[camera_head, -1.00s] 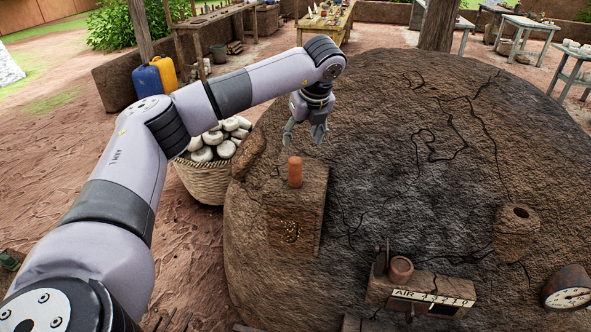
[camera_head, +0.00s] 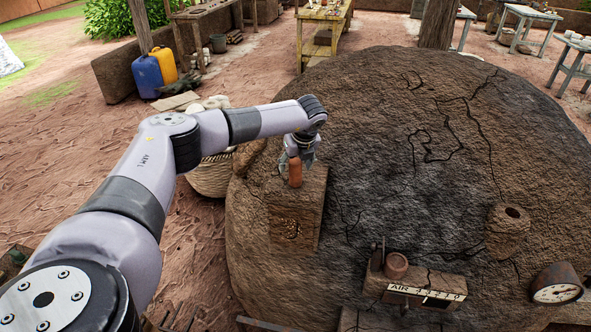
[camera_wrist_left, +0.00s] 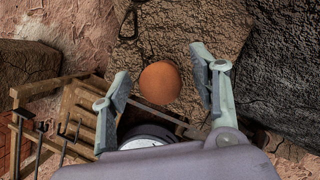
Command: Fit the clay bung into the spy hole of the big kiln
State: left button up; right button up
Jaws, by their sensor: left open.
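The clay bung (camera_head: 295,174) is an orange-brown cylinder standing upright on a mud block (camera_head: 299,222) at the left of the big kiln (camera_head: 400,130). My left gripper (camera_head: 298,158) is open and just above it, its fingers around the bung's top. In the left wrist view the bung (camera_wrist_left: 160,83) is a round orange top between the two spread fingers (camera_wrist_left: 163,73), with visible gaps on both sides. A raised clay collar with a dark hole, likely the spy hole (camera_head: 513,212), is on the kiln's right side. My right gripper is out of view.
A dial gauge (camera_head: 556,286) is at the lower right. A basket (camera_head: 211,178) stands left of the kiln, partly behind my arm. The kiln surface between bung and collar is bare.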

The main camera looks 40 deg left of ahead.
pick_arm(q)
jog(key=shift+c, duration=0.5)
grip_shut()
